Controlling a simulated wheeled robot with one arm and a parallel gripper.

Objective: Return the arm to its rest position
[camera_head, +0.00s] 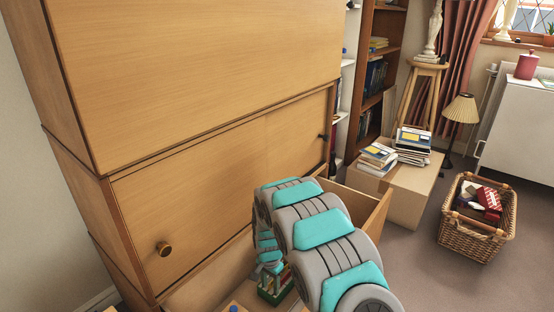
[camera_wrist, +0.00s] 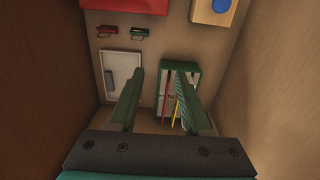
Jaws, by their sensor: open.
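A green box (camera_wrist: 194,68) holding slim red and yellow items is partly behind the right finger. I cannot tell whether that finger touches it. In the head view my teal and grey arm arches over the drawer (camera_head: 378,212) of the wooden bureau (camera_head: 215,160) and hides much of it. The green box (camera_head: 268,296) shows below the arm.
The drawer also holds a white rectangular item (camera_wrist: 120,76), a red clip (camera_wrist: 107,31), a green clip (camera_wrist: 139,32), a red item (camera_wrist: 138,5) and a block with a blue disc (camera_wrist: 221,5). A cardboard box (camera_head: 405,205) and wicker basket (camera_head: 470,238) stand right of the bureau.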

